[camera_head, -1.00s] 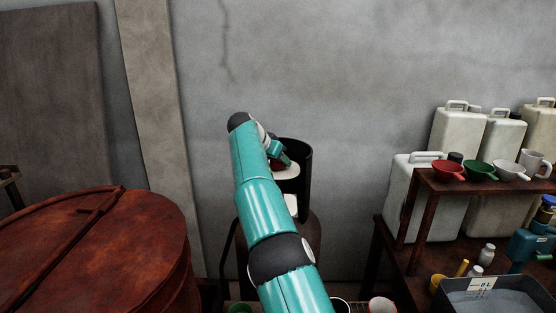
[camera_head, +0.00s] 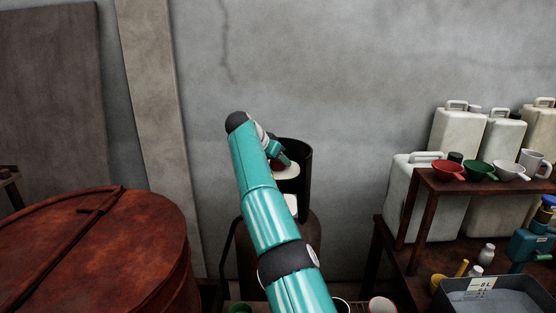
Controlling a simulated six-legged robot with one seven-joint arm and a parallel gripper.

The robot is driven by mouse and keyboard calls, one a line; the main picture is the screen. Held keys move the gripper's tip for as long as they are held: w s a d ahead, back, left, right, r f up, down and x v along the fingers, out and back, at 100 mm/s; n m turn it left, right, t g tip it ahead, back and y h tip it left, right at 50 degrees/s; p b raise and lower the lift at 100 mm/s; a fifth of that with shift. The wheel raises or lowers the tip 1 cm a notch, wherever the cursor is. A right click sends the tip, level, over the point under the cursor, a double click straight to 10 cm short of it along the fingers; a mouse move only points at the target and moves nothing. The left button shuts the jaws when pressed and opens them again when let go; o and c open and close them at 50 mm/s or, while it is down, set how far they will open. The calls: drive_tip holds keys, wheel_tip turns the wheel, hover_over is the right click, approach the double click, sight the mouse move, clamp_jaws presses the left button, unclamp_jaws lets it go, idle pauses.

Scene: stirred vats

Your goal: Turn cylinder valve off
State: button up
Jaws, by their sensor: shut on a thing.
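The gas cylinder (camera_head: 309,246) is a brown, rounded-top body against the wall at the middle of the view, partly hidden behind my teal arm. A dark, open-fronted guard (camera_head: 306,170) stands around its top. My gripper (camera_head: 283,159) is at the valve, pointing down into the guard, and is shut on the red handle. The fingertips are small and mostly hidden, so the handle's exact angle cannot be told.
A rusty round vat lid (camera_head: 95,245) fills the lower left. At the right, a brown rack (camera_head: 428,188) holds red, green and white funnels and a mug, with white jerrycans (camera_head: 458,130) behind. A grey tray (camera_head: 497,297) sits lower right. The wall above is clear.

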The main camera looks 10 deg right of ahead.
drive_tip(key=o, duration=1)
drive_tip(key=shift+s+r, duration=0.1)
